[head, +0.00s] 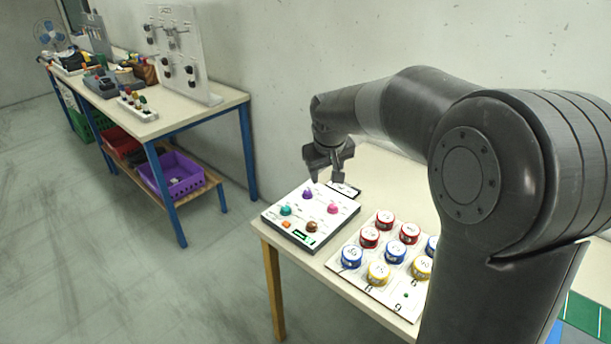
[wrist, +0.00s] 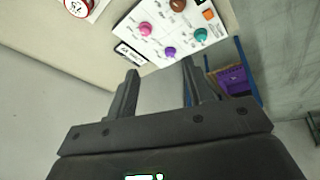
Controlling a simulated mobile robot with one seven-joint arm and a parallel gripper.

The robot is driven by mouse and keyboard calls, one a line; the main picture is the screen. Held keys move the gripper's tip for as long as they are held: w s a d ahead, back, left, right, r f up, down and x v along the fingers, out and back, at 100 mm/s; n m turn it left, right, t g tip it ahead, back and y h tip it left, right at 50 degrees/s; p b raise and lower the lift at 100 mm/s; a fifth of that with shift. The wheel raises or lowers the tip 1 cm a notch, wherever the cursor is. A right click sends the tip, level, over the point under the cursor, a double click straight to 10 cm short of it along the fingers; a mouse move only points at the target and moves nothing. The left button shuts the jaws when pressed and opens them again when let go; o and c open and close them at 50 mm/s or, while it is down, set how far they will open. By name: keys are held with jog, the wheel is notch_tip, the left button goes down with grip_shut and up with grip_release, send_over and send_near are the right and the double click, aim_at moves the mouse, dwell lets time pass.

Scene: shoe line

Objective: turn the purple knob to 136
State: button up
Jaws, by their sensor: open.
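The purple knob (head: 307,194) is on the back part of a white control panel (head: 334,225) on the table. It also shows in the wrist view (wrist: 170,51), ahead of the fingertips and between their lines. The panel also bears a teal knob (head: 285,210), a pink knob (head: 333,208), a brown knob (head: 312,227), an orange button (head: 286,224) and a small green-lit display (head: 303,236). My gripper (head: 327,176) is open and empty, above the back edge of the panel and apart from the purple knob. The angle of the purple knob and the display's digits are too small to read.
A board (head: 370,278) with several red, blue and yellow round tins stands right of the panel. A dark-edged label (head: 345,190) lies behind the panel. A blue-legged bench (head: 170,118) with shoe-line items stands at the left, with a purple crate (head: 178,176) below.

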aim_at(307, 191)
jog(key=w+f+y, duration=0.2)
jog(key=w+f, duration=0.8)
jog(key=w, duration=0.4)
jog(key=shift+n, duration=0.3)
jog(key=x, duration=0.7)
jog(key=a+x, duration=0.1)
jog(key=x, duration=0.3)
jog(key=shift+w+r, duration=0.15)
jog(key=shift+c, duration=0.2)
jog(key=c, duration=0.9)
